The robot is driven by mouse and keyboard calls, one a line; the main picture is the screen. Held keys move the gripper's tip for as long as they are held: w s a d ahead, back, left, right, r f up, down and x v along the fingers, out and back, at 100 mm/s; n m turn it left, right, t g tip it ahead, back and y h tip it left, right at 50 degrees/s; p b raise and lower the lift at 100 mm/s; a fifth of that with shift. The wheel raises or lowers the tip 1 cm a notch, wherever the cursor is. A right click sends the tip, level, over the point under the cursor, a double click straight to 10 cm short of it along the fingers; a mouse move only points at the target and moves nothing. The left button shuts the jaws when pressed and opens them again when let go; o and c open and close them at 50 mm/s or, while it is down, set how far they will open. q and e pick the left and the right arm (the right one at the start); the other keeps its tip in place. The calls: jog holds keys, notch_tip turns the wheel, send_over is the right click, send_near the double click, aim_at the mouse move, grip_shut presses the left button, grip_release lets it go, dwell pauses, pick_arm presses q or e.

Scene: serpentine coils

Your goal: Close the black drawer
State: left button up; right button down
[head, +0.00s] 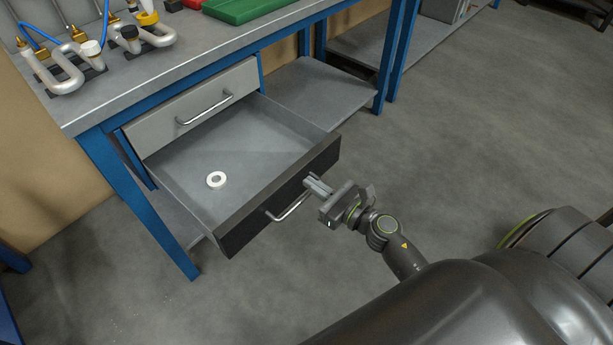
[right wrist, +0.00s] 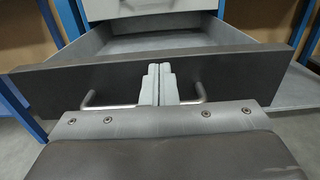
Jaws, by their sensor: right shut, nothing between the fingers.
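The black drawer (head: 240,222) is pulled out under the workbench, with its dark front and a metal bar handle (head: 287,209). A white ring (head: 216,179) lies inside on the drawer's grey floor. My right gripper (head: 317,186) is shut and empty, its fingertips at the drawer front near the right end of the handle. In the right wrist view the shut fingers (right wrist: 158,84) stand before the middle of the black front (right wrist: 220,75), overlapping the handle (right wrist: 110,104). I cannot tell whether they touch it. My left gripper is not in view.
The grey drawer (head: 195,105) above is shut. The workbench (head: 190,65) has blue legs and carries bent pipes (head: 70,70) and a green tray (head: 238,8). A lower shelf (head: 320,95) lies right of the drawer. The floor in front is clear.

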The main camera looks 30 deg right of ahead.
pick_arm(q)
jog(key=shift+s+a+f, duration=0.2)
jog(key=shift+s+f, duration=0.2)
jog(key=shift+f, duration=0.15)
pick_arm(e)
jog(key=shift+x, duration=1.3)
jog(key=shift+w, duration=0.1)
